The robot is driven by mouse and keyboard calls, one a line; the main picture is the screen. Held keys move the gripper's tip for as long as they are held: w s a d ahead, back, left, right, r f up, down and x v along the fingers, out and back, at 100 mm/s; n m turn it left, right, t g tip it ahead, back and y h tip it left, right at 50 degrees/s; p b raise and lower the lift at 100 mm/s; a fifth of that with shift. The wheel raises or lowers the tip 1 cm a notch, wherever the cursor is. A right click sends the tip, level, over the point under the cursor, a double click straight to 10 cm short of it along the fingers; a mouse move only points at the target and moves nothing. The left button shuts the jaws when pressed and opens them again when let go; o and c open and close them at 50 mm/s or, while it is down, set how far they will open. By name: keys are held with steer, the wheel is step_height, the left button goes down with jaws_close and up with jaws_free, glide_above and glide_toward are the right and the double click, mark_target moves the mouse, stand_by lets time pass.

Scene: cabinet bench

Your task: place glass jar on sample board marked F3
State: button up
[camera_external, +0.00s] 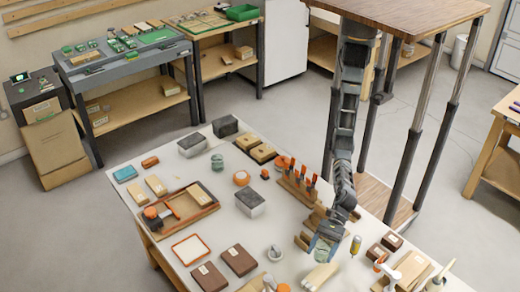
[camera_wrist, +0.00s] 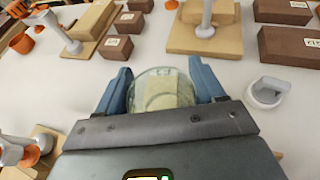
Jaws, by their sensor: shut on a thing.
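The glass jar (camera_wrist: 160,85) is clear with a pale label and sits between the two blue fingers of my gripper (camera_wrist: 162,92) in the wrist view. The fingers are shut on its sides. In the external view my gripper (camera_external: 326,242) holds the jar (camera_external: 321,254) low over the front right part of the white table; I cannot tell whether it touches the surface. Several brown labelled blocks (camera_external: 238,260) lie at the front of the table. No F3 mark is readable, so I cannot tell which thing is the sample board.
A wooden rack (camera_external: 298,187) with orange-handled tools stands close left of my arm. A white mortar-like cup (camera_wrist: 268,92) is right of the jar in the wrist view. A red-rimmed white tray (camera_external: 190,249) lies front left.

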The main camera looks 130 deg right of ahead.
mark_target(319, 261)
steer(key=shift+f, duration=1.9)
steer(key=shift+f, duration=0.15)
steer(key=o, duration=1.1)
steer(key=v, duration=1.2)
steer(key=shift+p, duration=0.3)
